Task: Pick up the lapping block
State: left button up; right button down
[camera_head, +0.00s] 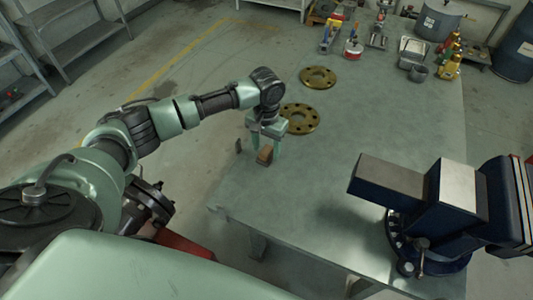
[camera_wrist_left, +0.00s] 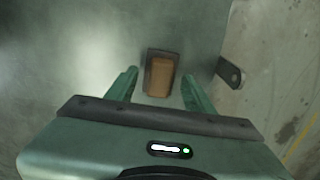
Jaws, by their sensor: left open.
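The lapping block (camera_head: 265,156) is a small brown block with a dark edge, lying on the green-grey workbench (camera_head: 330,180) near its left edge. In the left wrist view the block (camera_wrist_left: 161,74) lies just ahead of the fingertips, roughly centred between them. My left gripper (camera_head: 266,146) is above and around the block's place on the bench, fingers pointing down. It also shows in the left wrist view (camera_wrist_left: 157,80), open, with a gap on each side of the block. I cannot tell whether the fingertips reach down to the block's height. My right gripper is not in view.
Two brass flanges (camera_head: 318,77) (camera_head: 299,119) lie behind my left gripper. A blue vise (camera_head: 450,205) stands at the bench's right front. A dark tab (camera_head: 238,146) shows at the bench's left edge. Several tools and a grey pot (camera_head: 438,19) stand at the back.

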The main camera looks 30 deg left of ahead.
aim_at(266, 150)
pick_arm(q)
grip_shut()
jog(key=shift+w, duration=0.1)
notch_tip(266, 150, up, 20)
jog(key=b, duration=0.1)
dwell(0.5)
